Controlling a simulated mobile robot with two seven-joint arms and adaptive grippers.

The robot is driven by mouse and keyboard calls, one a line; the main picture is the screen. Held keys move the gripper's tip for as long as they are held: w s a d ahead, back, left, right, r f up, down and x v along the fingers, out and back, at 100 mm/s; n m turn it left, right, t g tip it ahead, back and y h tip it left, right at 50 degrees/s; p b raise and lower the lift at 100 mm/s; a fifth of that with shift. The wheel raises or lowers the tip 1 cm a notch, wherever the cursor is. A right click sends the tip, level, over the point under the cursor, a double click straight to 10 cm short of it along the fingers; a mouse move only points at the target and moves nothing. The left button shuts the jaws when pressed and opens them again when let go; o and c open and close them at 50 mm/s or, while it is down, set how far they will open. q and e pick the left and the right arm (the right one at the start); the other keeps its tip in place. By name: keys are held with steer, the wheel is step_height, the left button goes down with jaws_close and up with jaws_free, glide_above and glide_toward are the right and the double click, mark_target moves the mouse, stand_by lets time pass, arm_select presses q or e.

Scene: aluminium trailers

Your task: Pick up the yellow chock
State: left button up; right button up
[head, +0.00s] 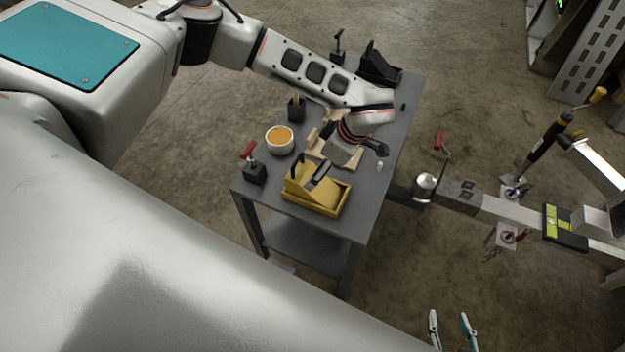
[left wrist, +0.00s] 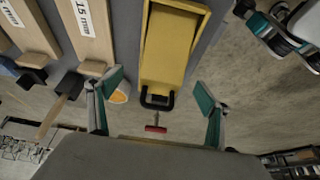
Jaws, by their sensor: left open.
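The yellow chock (head: 318,190) is a wedge with a black handle, on the front end of the grey table in the head view. It lies in a yellow tray-like base. In the left wrist view the chock (left wrist: 168,45) is at top centre, its handle near the middle. My left gripper (left wrist: 158,86) is open and empty, its teal fingers on either side of the handle in that view; contact does not show. In the head view its fingers are mostly hidden by my wrist. My right gripper (head: 451,328) is open and empty above the floor, right of the table.
A white bowl with orange contents (head: 280,139), a red-handled clamp (head: 253,168), tan wooden blocks (head: 316,140) and a black chock (head: 379,66) share the table (head: 346,226). A trailer drawbar (head: 495,207) stands to the right. The floor between is mostly clear.

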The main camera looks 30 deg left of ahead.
mark_target(328, 194)
arm_select(q)
steer(key=x, duration=0.6)
steer(key=shift+s+d+f, duration=0.3)
steer(key=shift+s+f, duration=0.05)
steer(key=shift+a+f, duration=0.2)
steer(key=shift+f, duration=0.15)
steer(key=c, duration=1.7)
